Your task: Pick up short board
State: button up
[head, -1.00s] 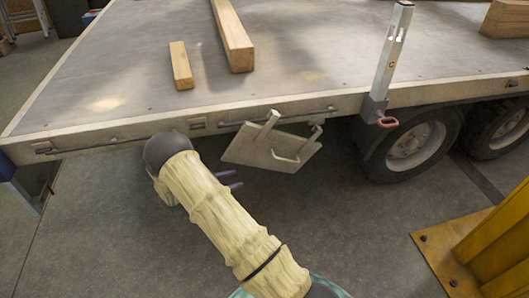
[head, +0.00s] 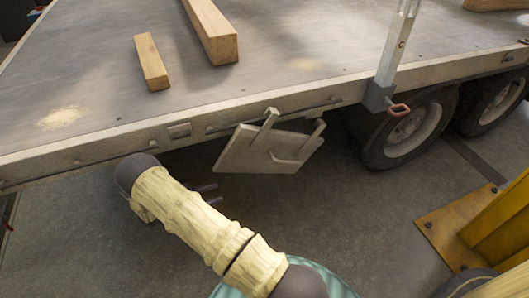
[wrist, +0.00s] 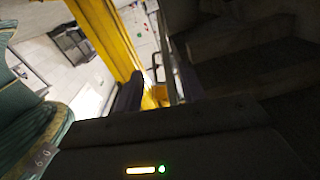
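The short board (head: 152,62) is a small light wooden block lying on the grey trailer deck (head: 100,75), near its front edge in the head view. A longer, thicker beam (head: 212,32) lies to its right, apart from it. My gripper (head: 209,194) is below the deck edge, in front of the trailer and away from the board. The wrist view shows a dark finger (wrist: 130,95) and no board.
A hanging metal plate (head: 268,150) with brackets juts below the deck edge, close to my gripper. An upright metal post (head: 395,50) stands at the edge on the right, above the wheels (head: 405,130). A yellow post base (head: 455,228) is at the right. The deck around the board is clear.

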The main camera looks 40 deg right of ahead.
jog(key=shift+s, duration=0.1)
jog(key=b, duration=0.5)
send_near(272, 172)
jog(key=shift+d+f, duration=0.3)
jog(key=shift+f, duration=0.5)
jog(key=b+x, duration=0.2)
jog(key=x, duration=0.1)
jog(key=b+x, duration=0.1)
jog(key=x, duration=0.1)
jog(key=shift+w+d+r, duration=0.15)
jog(key=shift+w+r, duration=0.1)
jog(key=shift+w, duration=0.1)
grip_shut()
